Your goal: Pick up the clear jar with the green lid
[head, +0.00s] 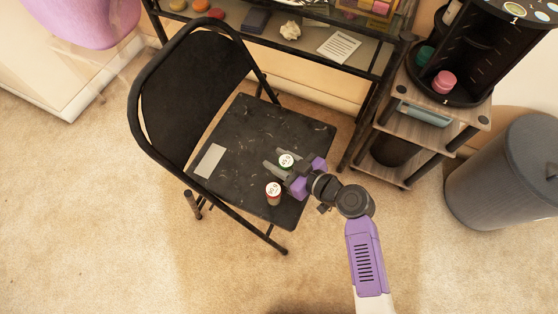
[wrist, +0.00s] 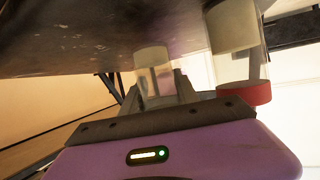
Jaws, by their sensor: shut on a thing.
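The clear jar with the green lid (head: 286,160) is over the black folding chair's seat (head: 245,130), with a white label on its lid. My gripper (head: 281,168) is shut on this jar, with its fingers on either side. In the wrist view, which looks upside down, the clear jar (wrist: 152,62) is between my fingers and its lid is hidden behind the gripper. I cannot tell whether its base touches the seat. A second clear jar with a red lid (head: 273,189) stands close beside my gripper; it also shows in the wrist view (wrist: 236,60).
A grey-white rectangle (head: 209,161) is on the seat's left. The chair's backrest (head: 190,85) rises behind it. A black-framed desk (head: 290,43) stands behind, with a shelf unit (head: 430,125) and a grey bin (head: 505,172) at right. Open carpet lies in front.

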